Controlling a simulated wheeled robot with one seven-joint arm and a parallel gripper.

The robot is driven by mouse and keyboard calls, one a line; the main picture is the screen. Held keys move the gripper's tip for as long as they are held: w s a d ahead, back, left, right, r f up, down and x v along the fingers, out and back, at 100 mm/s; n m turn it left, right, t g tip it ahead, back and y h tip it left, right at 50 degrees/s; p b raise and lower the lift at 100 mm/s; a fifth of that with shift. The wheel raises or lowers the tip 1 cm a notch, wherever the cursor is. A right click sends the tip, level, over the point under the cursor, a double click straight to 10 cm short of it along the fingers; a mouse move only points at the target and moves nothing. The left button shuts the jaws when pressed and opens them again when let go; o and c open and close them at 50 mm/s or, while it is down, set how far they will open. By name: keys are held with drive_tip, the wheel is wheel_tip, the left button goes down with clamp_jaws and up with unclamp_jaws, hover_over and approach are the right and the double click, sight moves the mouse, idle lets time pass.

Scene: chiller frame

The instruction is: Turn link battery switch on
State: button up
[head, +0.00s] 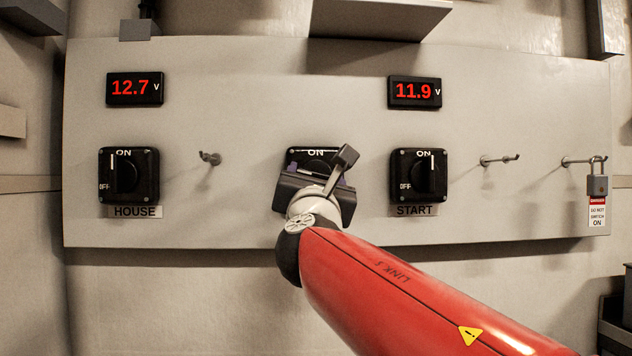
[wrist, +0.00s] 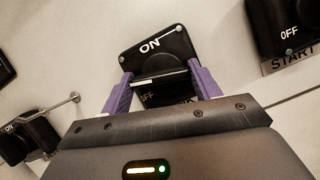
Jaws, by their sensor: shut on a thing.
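The link battery switch (head: 318,155) is the middle black switch on the panel, with ON showing at its top in the head view. My gripper (head: 316,170) covers its lower part and label there. In the wrist view the switch (wrist: 178,45) sits between the purple fingers of my gripper (wrist: 160,82), which are shut on its knob (wrist: 158,88). A white line on the knob runs roughly left to right in that view, with ON above it and OFF below. The knob's exact setting is hidden in the head view.
The HOUSE switch (head: 129,175) is at left and the START switch (head: 419,176) is close on the right. Bare pegs (head: 209,158) (head: 499,160) stick out of the panel. A padlock with a tag (head: 597,186) hangs at far right. Displays read 12.7 (head: 134,88) and 11.9 (head: 414,91).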

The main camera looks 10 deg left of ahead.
drive_tip(key=m+g+h, duration=0.1)
drive_tip(key=m+h, duration=0.1)
drive_tip(key=m, duration=0.2)
drive_tip(key=m+g+h, duration=0.1)
drive_tip(key=m+h, duration=0.1)
drive_tip(key=m, duration=0.3)
drive_tip(key=m+h+p, duration=0.1)
drive_tip(key=m+h, duration=0.1)
drive_tip(key=m, duration=0.3)
drive_tip(key=shift+a+r+g, duration=0.15)
drive_tip(key=shift+r+g, duration=0.1)
drive_tip(key=shift+g, duration=0.15)
drive_tip(key=shift+m+g, duration=0.8)
drive_tip(key=shift+m, duration=1.3)
drive_tip(key=o, duration=1)
drive_tip(key=shift+s, duration=0.1)
